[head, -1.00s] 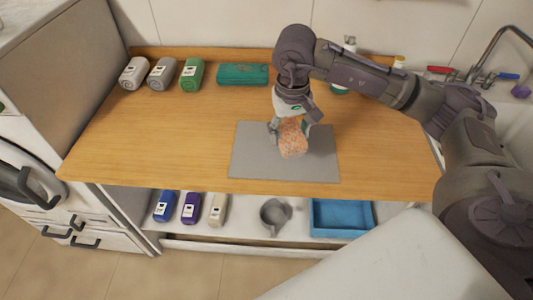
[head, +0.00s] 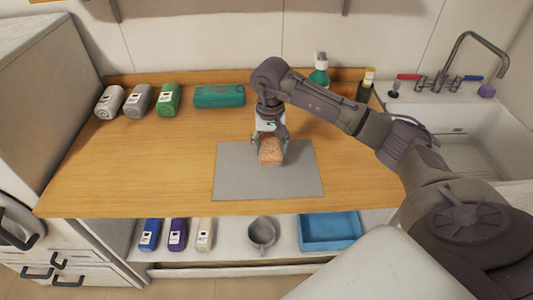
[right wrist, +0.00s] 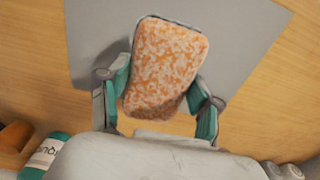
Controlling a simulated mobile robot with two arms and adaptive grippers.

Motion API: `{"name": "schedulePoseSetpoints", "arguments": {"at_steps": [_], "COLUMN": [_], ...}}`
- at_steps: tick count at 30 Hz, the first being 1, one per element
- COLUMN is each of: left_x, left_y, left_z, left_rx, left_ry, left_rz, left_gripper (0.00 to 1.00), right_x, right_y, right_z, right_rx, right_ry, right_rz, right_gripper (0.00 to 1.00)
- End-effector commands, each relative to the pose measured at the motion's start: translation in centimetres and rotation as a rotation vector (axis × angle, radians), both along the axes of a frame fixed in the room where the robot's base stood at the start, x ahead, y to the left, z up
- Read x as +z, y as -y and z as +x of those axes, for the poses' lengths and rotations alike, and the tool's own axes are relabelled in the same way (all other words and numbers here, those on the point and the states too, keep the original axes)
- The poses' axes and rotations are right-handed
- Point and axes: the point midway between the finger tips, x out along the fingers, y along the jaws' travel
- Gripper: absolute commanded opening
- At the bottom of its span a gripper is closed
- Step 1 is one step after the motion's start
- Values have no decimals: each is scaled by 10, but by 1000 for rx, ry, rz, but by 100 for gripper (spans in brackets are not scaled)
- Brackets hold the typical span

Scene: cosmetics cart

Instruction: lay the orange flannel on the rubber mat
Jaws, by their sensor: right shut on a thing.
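The orange flannel (head: 271,152) is a small folded block with a mottled orange and white surface. It is between the fingers of my right gripper (head: 270,142), which is shut on it. In the right wrist view the flannel (right wrist: 165,65) shows between the two teal-padded fingers (right wrist: 158,95). The grey rubber mat (head: 245,183) lies flat on the wooden counter. The flannel is over the back middle part of the mat; whether it touches the mat I cannot tell. My left gripper is not in view.
Grey and green rolled items (head: 168,99) and a teal case (head: 219,96) stand along the back left of the counter. A green bottle (head: 319,75) and a dark bottle (head: 366,86) stand behind my right arm. The sink (head: 455,145) is at right. Below are a mug (head: 262,232) and blue tray (head: 330,231).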

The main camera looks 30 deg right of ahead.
Motion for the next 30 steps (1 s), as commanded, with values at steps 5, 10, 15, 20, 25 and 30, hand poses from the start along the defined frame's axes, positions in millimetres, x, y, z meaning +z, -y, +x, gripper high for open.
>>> {"name": "schedulePoseSetpoints", "arguments": {"at_steps": [5, 10, 15, 20, 25, 30], "left_x": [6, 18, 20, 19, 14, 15], "left_y": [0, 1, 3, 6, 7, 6], "left_z": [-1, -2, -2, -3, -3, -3], "left_rx": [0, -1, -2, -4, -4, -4], "left_ry": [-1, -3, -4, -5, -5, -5], "left_rz": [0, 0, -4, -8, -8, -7], "left_gripper": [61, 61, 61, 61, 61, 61], "right_x": [-9, -32, -46, -47, -51, -50], "right_y": [-11, -11, -10, -10, -10, -10], "right_z": [2, 1, 2, 2, 2, 2], "right_rx": [-2, -2, -1, 0, 0, 0], "right_ry": [-1, -4, 1, 2, 3, 1], "right_rz": [1, 1, -1, -1, -2, -2], "right_gripper": [36, 36, 36, 36, 36, 86]}}
